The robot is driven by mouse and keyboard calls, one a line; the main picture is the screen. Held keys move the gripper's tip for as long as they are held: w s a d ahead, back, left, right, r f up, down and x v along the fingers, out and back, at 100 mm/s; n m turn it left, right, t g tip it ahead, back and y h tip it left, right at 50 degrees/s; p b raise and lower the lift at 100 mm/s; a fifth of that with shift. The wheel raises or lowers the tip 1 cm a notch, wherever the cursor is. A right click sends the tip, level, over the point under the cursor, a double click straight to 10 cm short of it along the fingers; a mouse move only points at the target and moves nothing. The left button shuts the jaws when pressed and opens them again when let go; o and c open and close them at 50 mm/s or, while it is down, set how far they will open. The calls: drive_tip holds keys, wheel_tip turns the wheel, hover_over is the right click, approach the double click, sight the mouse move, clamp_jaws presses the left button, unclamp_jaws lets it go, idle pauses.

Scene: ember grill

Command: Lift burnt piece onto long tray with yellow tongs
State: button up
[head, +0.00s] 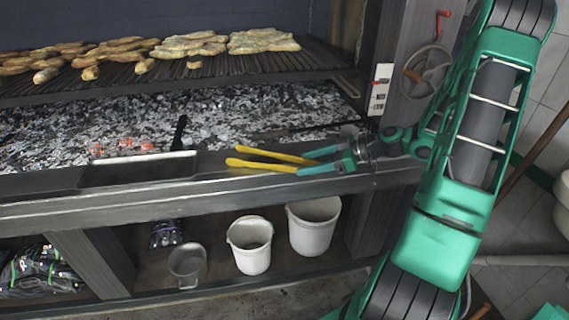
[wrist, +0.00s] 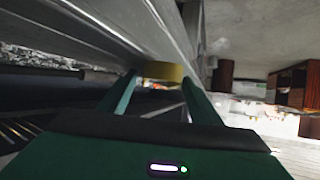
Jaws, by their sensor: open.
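The yellow tongs (head: 262,164) lie on the metal ledge in front of the coals, with their two arms spread toward the left. My gripper (head: 310,162) is open at their right end, its teal fingers on either side. In the wrist view a yellow end of the tongs (wrist: 161,71) shows between the fingertips of my gripper (wrist: 160,82); contact cannot be told. A long dark tray (head: 138,171) lies on the ledge to the left. A slim black piece (head: 180,132) stands out at the coals' front edge, behind the tray; I cannot tell if it is the burnt piece.
Ash-grey coals (head: 240,108) with a few glowing embers (head: 147,147) spread behind the ledge. Several browned foods (head: 190,43) lie on the grill grate (head: 220,68) above. Two white buckets (head: 250,246) and a grey metal pot (head: 188,264) stand on the lower shelf.

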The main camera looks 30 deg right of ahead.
drive_tip(key=c, duration=0.4)
drive_tip(key=shift+c, duration=0.3)
wheel_tip(320, 180, up, 10)
idle(0.6)
